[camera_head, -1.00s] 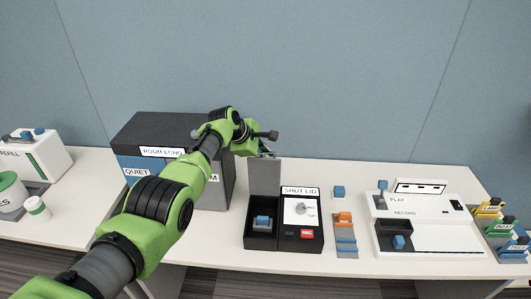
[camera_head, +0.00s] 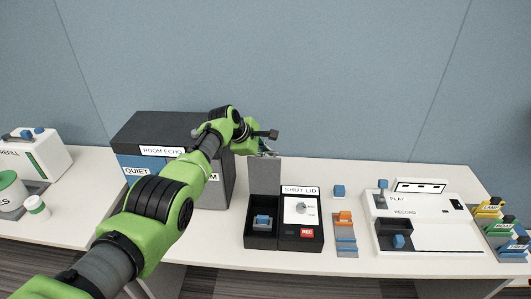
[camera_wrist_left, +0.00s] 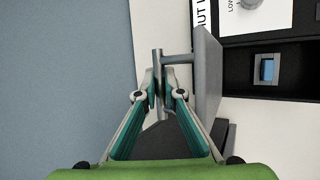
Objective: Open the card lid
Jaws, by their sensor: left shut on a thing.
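The grey card lid (camera_head: 264,174) stands upright at the back of a black box (camera_head: 262,241), so the compartment is uncovered. Inside the box sits a blue piece (camera_head: 262,221) in a grey holder; it also shows in the left wrist view (camera_wrist_left: 267,70). My left gripper (camera_head: 266,152) is at the lid's upper edge. In the left wrist view my left gripper (camera_wrist_left: 158,92) is shut on the lid's grey handle (camera_wrist_left: 176,58), which sticks out from the lid plate (camera_wrist_left: 207,75). My right gripper is not in view.
A panel (camera_head: 301,215) marked "SHUT LID", with a knob and a red REC button, adjoins the box on the right. The dark "ROOM ECHO" box (camera_head: 222,180) stands close on the left. An orange and blue rack (camera_head: 345,232) and a white recorder (camera_head: 450,227) stand farther right.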

